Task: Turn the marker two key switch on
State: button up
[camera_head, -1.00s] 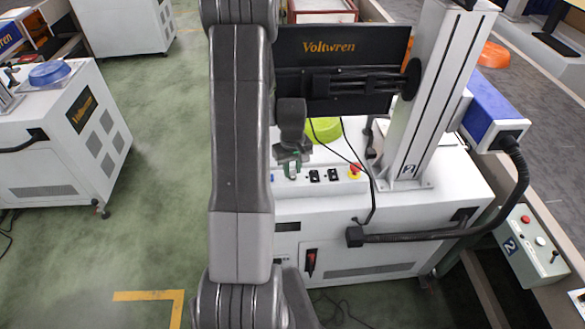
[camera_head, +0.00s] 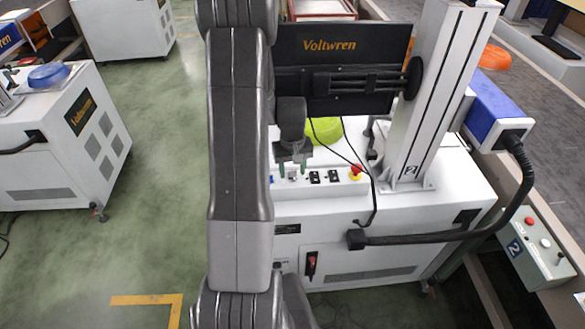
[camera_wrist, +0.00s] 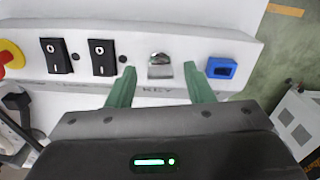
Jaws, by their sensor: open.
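The marker two machine (camera_head: 345,225) is a white cabinet with a column marked 2. On its front ledge is a small silver key switch (camera_head: 293,176), which in the wrist view (camera_wrist: 160,66) sits above the printed word KEY. My gripper (camera_head: 293,170) is open over the ledge. In the wrist view its two green fingers (camera_wrist: 161,80) are on either side of the key switch, with gaps on both sides. Nothing is held. Whether the fingertips are down at the key's height I cannot tell.
Right of the key in the head view are two black rocker switches (camera_head: 323,177) and a red emergency button (camera_head: 355,172). A blue socket (camera_wrist: 222,68) is close beside one finger. Black cables, a monitor (camera_head: 340,65) and a handle bar (camera_head: 430,236) are nearby.

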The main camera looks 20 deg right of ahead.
notch_tip(320, 180, up, 14)
jog(key=b, duration=0.1)
dwell(0.5)
jog(key=shift+f, duration=0.15)
notch_tip(320, 180, down, 14)
jog(key=shift+r+p, duration=0.1)
jog(key=shift+p, duration=0.45)
jog(key=shift+r, duration=0.1)
dwell(0.4)
